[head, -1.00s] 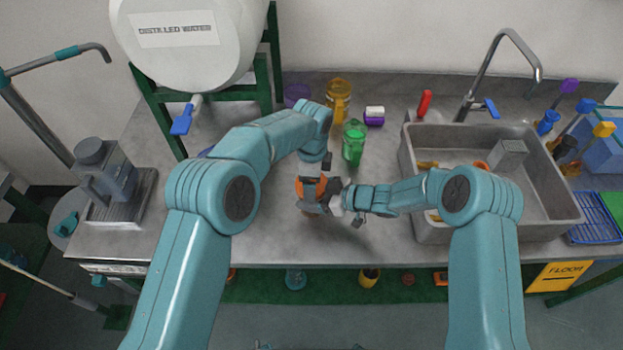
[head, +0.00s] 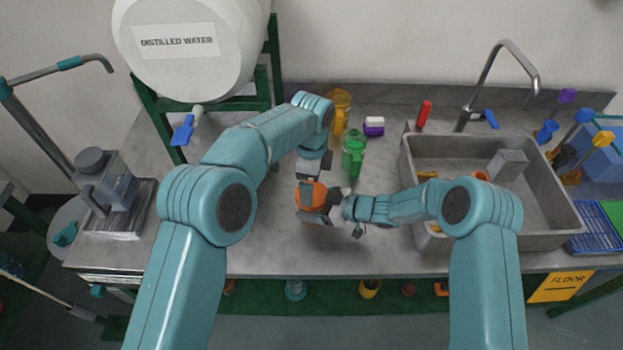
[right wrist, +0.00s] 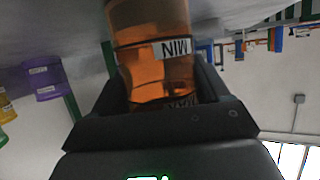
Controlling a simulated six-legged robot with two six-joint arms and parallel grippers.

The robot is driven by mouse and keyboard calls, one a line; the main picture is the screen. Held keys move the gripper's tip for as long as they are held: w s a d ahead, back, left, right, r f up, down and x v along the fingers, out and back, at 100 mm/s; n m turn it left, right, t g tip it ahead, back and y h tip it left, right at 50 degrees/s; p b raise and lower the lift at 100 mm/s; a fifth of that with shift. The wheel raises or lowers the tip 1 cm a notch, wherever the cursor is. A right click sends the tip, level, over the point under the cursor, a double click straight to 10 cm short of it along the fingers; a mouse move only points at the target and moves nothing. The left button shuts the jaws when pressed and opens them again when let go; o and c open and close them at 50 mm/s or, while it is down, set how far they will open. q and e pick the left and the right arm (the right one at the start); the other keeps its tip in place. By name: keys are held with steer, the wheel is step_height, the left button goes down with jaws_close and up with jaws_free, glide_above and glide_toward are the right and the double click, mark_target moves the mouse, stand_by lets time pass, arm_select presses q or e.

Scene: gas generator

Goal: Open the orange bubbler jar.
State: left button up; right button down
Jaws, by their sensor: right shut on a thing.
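The orange bubbler jar (head: 309,194) stands over the bench in front of the green jug. My right gripper (head: 318,206) is shut on it from the right side. In the right wrist view, the jar (right wrist: 152,50) is clear orange, carries a "MIN" label and sits between the two dark fingers (right wrist: 165,95). My left gripper (head: 312,178) is just behind and above the jar's top, pointing down at it. I cannot tell whether it touches the jar or how far its fingers are apart. The jar's lid is not clearly visible.
A green jug (head: 353,155), a yellow jug (head: 341,106) and a purple-and-white box (head: 374,127) stand behind the jar. The sink (head: 556,226) is at the right. The distilled water tank (head: 190,65) is at the back left. The bench front is clear.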

arm_select(q)
steer(key=m, duration=0.3)
steer(key=shift+s+a+r+m, duration=0.1)
steer(key=shift+r+m, duration=0.2)
steer(key=shift+r, duration=0.05)
arm_select(e)
steer(key=shift+f, duration=0.1)
arm_select(q)
steer(key=r+m, duration=0.1)
steer(key=m, duration=0.1)
steer(key=shift+r+m, duration=0.2)
steer(key=shift+m, duration=0.1)
steer(key=shift+r+m, duration=0.3)
steer(key=shift+r, duration=0.05)
step_height(320, 180, down, 7)
steer(key=shift+f, duration=0.2)
steer(key=shift+c, duration=0.3)
